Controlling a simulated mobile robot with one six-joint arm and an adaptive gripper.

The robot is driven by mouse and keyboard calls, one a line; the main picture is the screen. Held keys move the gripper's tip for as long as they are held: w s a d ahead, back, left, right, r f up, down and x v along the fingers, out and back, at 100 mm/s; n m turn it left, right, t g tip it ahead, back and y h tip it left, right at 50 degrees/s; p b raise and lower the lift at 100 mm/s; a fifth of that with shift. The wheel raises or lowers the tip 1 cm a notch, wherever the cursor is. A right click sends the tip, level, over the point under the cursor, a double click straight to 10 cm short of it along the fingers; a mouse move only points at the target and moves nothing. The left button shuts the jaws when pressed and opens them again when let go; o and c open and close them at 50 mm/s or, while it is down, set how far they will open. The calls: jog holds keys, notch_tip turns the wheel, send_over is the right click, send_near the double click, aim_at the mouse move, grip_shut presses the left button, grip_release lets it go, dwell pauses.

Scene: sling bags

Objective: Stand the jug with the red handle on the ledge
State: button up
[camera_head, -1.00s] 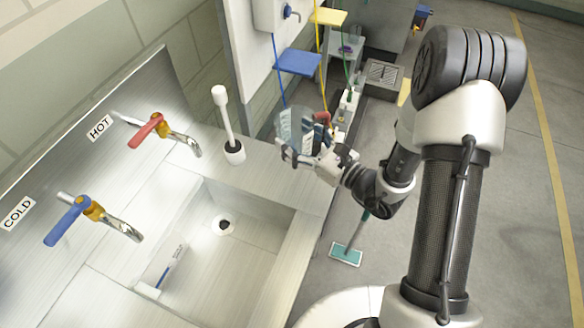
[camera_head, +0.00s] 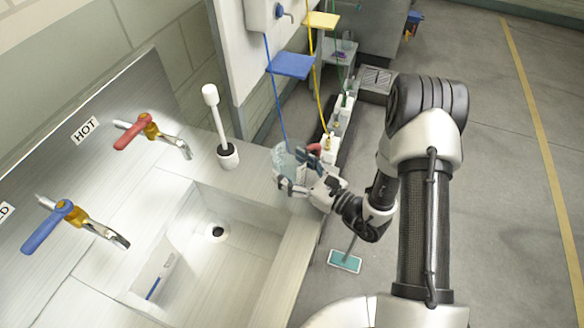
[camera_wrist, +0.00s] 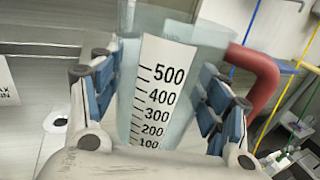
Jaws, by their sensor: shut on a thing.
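The jug (camera_wrist: 160,85) is clear, pale blue, with a white scale marked 100 to 500 and a red handle (camera_wrist: 258,78) on its right in the wrist view. My gripper (camera_wrist: 160,100) is shut on its body, one padded finger on each side. In the head view the jug (camera_head: 284,160) is at my gripper (camera_head: 298,172), over the right back part of the sink counter, partly hidden by the fingers. The ledge (camera_head: 240,178) seems to be the flat counter strip behind the basin. I cannot tell whether the jug's base touches it.
The sink basin (camera_head: 215,250) is in front. Red (camera_head: 135,133) and blue (camera_head: 48,228) taps are on the left. A blue shelf (camera_head: 291,65) and hanging hoses are behind. A teal mop (camera_head: 345,260) is on the floor.

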jog(key=shift+f, duration=0.1)
jog(key=o, duration=0.9)
jog(key=shift+f, duration=0.1)
jog(key=shift+c, duration=0.2)
jog(key=o, duration=0.5)
